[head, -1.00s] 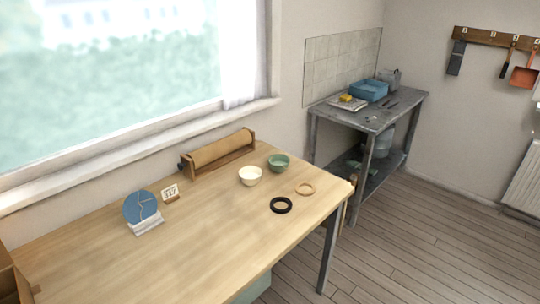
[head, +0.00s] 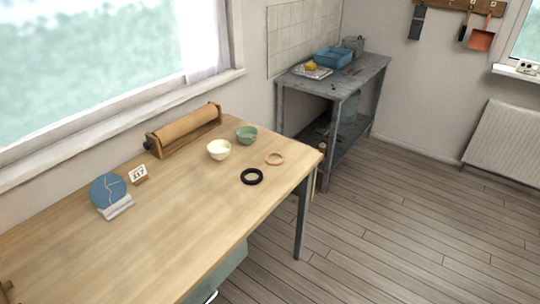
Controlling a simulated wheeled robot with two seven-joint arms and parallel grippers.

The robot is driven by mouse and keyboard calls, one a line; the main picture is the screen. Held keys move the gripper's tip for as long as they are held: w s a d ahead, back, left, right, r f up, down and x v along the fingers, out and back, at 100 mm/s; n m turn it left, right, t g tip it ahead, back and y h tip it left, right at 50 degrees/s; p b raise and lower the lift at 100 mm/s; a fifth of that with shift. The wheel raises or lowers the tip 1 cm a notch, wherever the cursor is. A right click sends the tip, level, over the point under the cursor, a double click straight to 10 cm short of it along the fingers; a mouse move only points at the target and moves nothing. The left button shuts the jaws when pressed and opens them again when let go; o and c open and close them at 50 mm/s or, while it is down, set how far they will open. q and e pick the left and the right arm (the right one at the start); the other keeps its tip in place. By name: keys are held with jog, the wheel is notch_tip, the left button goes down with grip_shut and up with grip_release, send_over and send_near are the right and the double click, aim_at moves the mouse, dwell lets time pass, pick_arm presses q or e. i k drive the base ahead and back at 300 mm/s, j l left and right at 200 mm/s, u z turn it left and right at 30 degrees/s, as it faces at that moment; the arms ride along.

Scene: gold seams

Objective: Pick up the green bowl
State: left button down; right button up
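The green bowl (head: 247,136) stands upright on the wooden table (head: 190,215), near its far right end. A cream bowl (head: 218,150) stands just to its left and a little nearer, close to it. Neither of my grippers shows in the head view.
A wooden ring (head: 274,159) and a black ring (head: 252,177) lie right of the bowls. A paper roll holder (head: 185,132) stands by the window. A blue plate on a stand (head: 108,192) and a number card (head: 138,174) are left. A grey metal bench (head: 340,75) stands behind; floor at right is clear.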

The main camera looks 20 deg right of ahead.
aim_at(246, 135)
jog(key=i+l+u, duration=0.2)
jog(key=l, duration=0.15)
jog(key=i+l+u, duration=0.2)
jog(key=l, duration=0.15)
jog(key=i+l+u, duration=0.2)
jog(key=l, duration=0.2)
jog(key=l+u, duration=0.2)
jog(key=l, duration=0.25)
jog(key=i+l+u, duration=0.2)
jog(key=l, duration=0.25)
jog(key=k, duration=0.05)
